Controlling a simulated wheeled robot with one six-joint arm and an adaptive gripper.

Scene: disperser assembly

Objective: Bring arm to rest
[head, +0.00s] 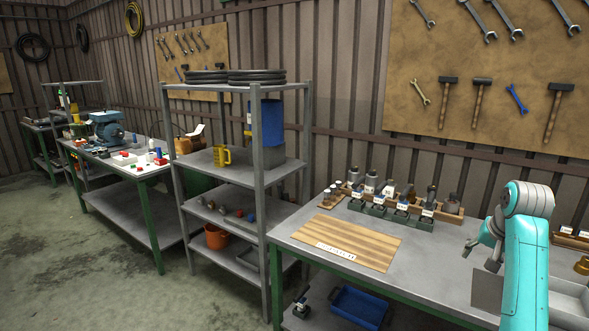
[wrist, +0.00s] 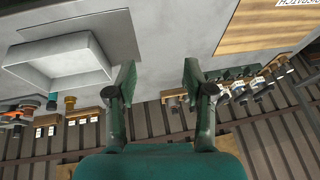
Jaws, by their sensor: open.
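My teal arm (head: 527,245) stands at the right of the head view, in front of the grey workbench (head: 445,255). In the wrist view my gripper (wrist: 158,78) has its two dark green fingers wide apart, with nothing between them. Bench top and the wall behind it show in the gap.
A wooden board (head: 348,242) lies on the bench, with a rack of tools and bottles (head: 398,207) behind it. A pale tray (wrist: 62,62) is left of the fingers in the wrist view. A grey shelf unit (head: 258,170) stands left of the bench.

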